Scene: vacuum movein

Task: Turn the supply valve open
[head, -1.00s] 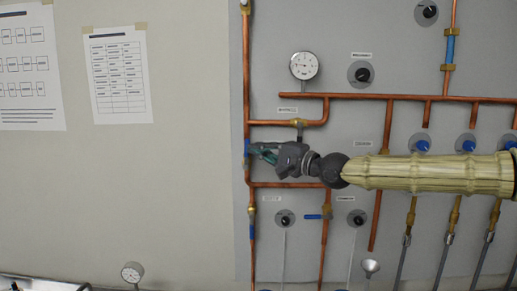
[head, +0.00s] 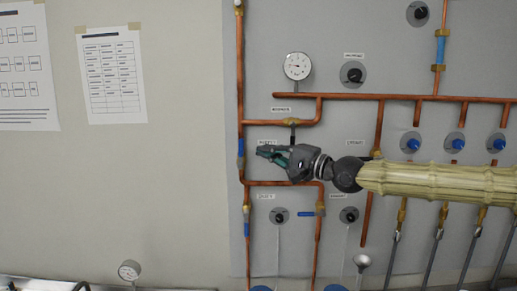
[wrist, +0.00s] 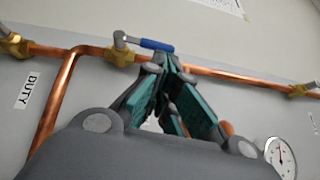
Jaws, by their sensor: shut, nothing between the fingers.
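A valve with a blue lever handle (head: 241,150) sits on the left upright copper pipe; its handle lies along the pipe. The small label beside it is too blurred to read surely. In the wrist view the same blue handle (wrist: 155,45) runs along the pipe from a brass body (wrist: 120,56). My gripper (head: 260,151) is shut and empty, just right of the handle with a gap between in the head view. In the wrist view its fingertips (wrist: 168,56) overlap the handle's end; whether they touch cannot be told there.
A pressure gauge (head: 297,66) is above my gripper. A lower blue-handled valve (head: 247,226) and a sideways blue lever (head: 306,214) are below. A "DUTY" label (wrist: 27,91) shows in the wrist view. The wall left of the panel is bare except for two papers.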

